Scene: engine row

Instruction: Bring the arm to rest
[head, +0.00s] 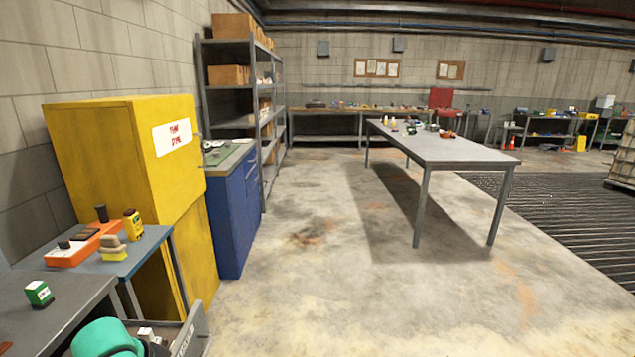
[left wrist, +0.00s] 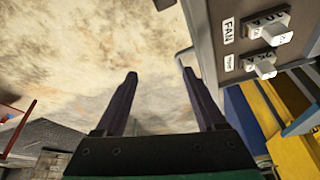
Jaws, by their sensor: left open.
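My left gripper (left wrist: 160,74) shows in the left wrist view, with two dark fingers spread wide apart. It is open and nothing is between its fingers. Pale stained floor lies behind the fingers. A grey panel with pale switches (left wrist: 268,38) and a "FAN" label is to the right of the fingers, apart from them. In the head view the panel's grey edge (head: 191,330) shows at the bottom left. The left gripper's fingers cannot be made out there. My right gripper is in neither view.
A yellow cabinet (head: 115,150) and blue cabinet (head: 228,215) stand at left. The concrete floor is clear up to a grey table (head: 440,150).

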